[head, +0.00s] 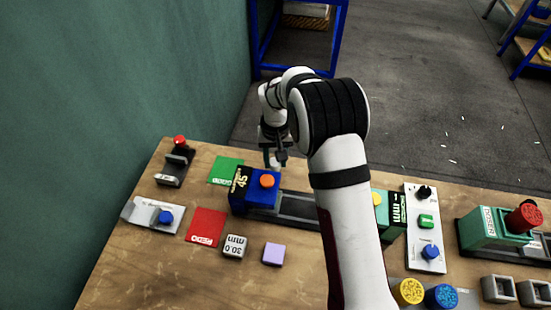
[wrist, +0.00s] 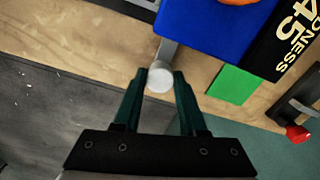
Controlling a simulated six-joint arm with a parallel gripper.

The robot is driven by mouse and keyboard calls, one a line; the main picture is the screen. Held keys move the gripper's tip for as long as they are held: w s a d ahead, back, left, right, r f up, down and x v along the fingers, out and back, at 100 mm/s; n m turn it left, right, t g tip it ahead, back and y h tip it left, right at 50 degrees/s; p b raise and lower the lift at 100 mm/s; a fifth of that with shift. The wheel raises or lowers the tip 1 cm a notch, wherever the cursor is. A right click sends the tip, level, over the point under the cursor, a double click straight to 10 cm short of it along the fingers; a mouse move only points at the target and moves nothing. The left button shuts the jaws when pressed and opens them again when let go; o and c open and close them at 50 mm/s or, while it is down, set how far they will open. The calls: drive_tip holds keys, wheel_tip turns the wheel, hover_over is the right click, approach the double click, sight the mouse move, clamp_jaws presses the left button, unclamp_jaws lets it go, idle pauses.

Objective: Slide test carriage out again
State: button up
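The blue press (head: 255,195) with an orange knob and a black label reading 45 stands on the table; it also shows in the wrist view (wrist: 205,25). A dark grey rail (head: 292,208) extends to its right, partly hidden behind my arm. In the wrist view a pale round knob (wrist: 160,78) on a short grey stem sticks out beside the blue press. I cannot tell for sure that it belongs to the test carriage. My gripper (head: 275,162) is behind the press, its fingertips (wrist: 160,74) on either side of the knob. Whether they touch it is unclear.
A green mat (head: 226,170) and a red mat (head: 206,227) lie left of the press. A red-knobbed device (head: 175,165) and a blue-button panel (head: 152,215) are farther left. A white 30.0 mm block (head: 234,245) and a lilac block (head: 273,254) lie in front.

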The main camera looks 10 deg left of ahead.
clamp_jaws()
idle(0.9)
